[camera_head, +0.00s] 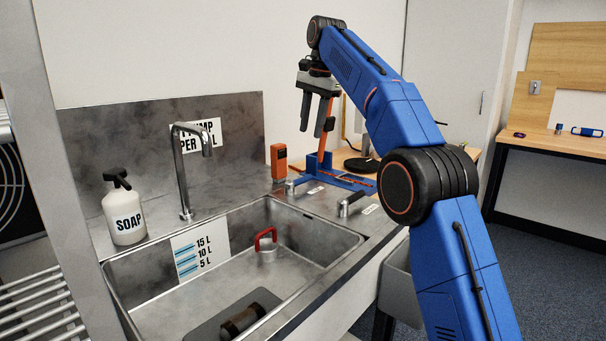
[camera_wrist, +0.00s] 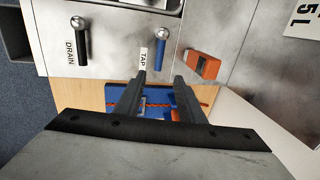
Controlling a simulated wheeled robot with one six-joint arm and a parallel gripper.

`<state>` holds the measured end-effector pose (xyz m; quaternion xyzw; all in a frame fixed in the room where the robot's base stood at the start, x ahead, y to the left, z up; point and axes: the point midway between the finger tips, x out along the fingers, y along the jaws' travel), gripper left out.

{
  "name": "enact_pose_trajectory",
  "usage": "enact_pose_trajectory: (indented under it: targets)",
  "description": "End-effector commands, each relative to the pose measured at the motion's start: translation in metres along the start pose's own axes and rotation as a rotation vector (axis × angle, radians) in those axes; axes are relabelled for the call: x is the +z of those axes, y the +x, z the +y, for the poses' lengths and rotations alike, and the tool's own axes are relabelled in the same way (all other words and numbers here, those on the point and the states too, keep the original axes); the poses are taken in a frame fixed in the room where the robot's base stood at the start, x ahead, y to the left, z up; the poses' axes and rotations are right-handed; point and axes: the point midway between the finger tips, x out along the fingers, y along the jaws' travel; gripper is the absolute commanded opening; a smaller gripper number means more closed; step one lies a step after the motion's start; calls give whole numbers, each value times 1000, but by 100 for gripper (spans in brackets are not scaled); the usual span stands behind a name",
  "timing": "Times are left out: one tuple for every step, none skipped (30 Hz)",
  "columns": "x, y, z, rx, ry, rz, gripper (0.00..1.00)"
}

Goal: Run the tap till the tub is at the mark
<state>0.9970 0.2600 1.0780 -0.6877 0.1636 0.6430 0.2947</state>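The metal tub (camera_head: 330,232) has no visible water, and no stream shows at the spout (camera_head: 206,145). A white scale on its left wall (camera_head: 200,248) reads 15 L, 10 L and 5 L. A plug with a red handle (camera_head: 266,242) stands on the tub floor; whether it seals a drain is unclear. The tap lever (camera_wrist: 161,32) and the drain lever (camera_wrist: 79,28) are labelled in the wrist view. In the head view the tap lever (camera_head: 291,187) is left of the drain lever (camera_head: 350,204). My gripper (camera_head: 312,128) is open and empty above and behind the levers; its fingers show in the wrist view (camera_wrist: 160,74).
A soap bottle (camera_head: 124,212) stands left of the tap. An orange device (camera_head: 279,162) stands near the tap lever. A blue holder (camera_head: 322,165) with orange parts lies behind the levers. A dark cylinder (camera_head: 240,322) lies at the tub's near side. Free air surrounds my fingers.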

Motion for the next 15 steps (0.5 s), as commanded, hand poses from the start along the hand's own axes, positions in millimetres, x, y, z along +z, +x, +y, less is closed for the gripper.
enact_pose_trajectory:
  targets:
    - [1,4,1,2,0,-1,36]
    - [1,7,1,2,0,-1,36]
    - [1,11,1,2,0,-1,36]
    - [1,14,1,2,-1,-1,36]
    - [1,18,2,2,-1,-1,36]
    - [1,22,2,3,-1,-1,36]
    - [1,27,2,2,-1,-1,36]
    - [1,31,2,2,-1,-1,36]
    - [1,37,1,2,-1,-1,36]
    - [1,41,2,3,-1,-1,36]
    - [1,46,2,3,-1,-1,36]
    - [1,52,2,3,-1,-1,36]
    - [1,58,2,3,-1,-1,36]
    - [1,63,2,2,-1,-1,36]
    - [1,70,2,3,-1,-1,36]
